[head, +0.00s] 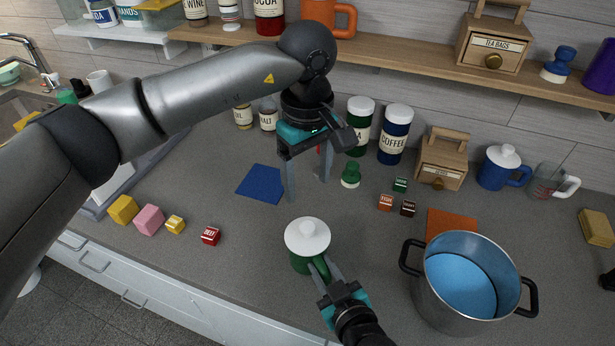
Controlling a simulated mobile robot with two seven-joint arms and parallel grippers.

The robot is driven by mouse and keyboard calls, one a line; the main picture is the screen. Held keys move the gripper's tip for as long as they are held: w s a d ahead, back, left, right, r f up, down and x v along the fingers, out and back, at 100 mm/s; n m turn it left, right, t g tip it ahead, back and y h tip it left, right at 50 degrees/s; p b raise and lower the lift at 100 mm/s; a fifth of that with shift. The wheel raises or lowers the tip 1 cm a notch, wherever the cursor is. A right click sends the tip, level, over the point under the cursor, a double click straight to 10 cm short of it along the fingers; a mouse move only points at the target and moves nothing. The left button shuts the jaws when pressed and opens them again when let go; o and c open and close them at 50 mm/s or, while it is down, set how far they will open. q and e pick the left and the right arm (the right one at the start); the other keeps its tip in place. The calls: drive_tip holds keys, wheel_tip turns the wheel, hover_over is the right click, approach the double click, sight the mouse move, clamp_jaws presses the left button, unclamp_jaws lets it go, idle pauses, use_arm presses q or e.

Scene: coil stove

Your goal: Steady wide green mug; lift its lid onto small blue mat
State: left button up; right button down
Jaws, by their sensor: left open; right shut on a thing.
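The wide green mug (300,264) stands on the counter near the front middle, with its white lid (307,236) on top. My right gripper (322,272) is shut on the mug's handle at its lower right side. My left gripper (307,192) is open and empty above the counter, behind the mug and apart from the lid, fingers pointing down. The small blue mat (261,184) lies flat on the counter left of my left gripper, and its visible part is bare.
A large steel pot (466,285) stands at right, close to my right gripper. A small green-topped shaker (350,175) and small labelled cubes (386,203) lie behind the mug. A red cube (211,236) and coloured blocks (149,219) sit at left. An orange mat (450,223) lies behind the pot.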

sight(308, 226)
drive_tip(key=shift+f, duration=0.1)
use_arm(q)
wheel_tip(308, 226, down, 12)
drive_tip(key=shift+f+m, duration=0.15)
drive_tip(key=shift+m, duration=1.05)
drive_tip(key=shift+c, duration=0.3)
clamp_jaws()
use_arm(e)
drive_tip(key=shift+s, duration=0.1)
use_arm(q)
drive_tip(key=shift+r, duration=0.3)
idle(0.4)
drive_tip(key=shift+r, duration=0.9)
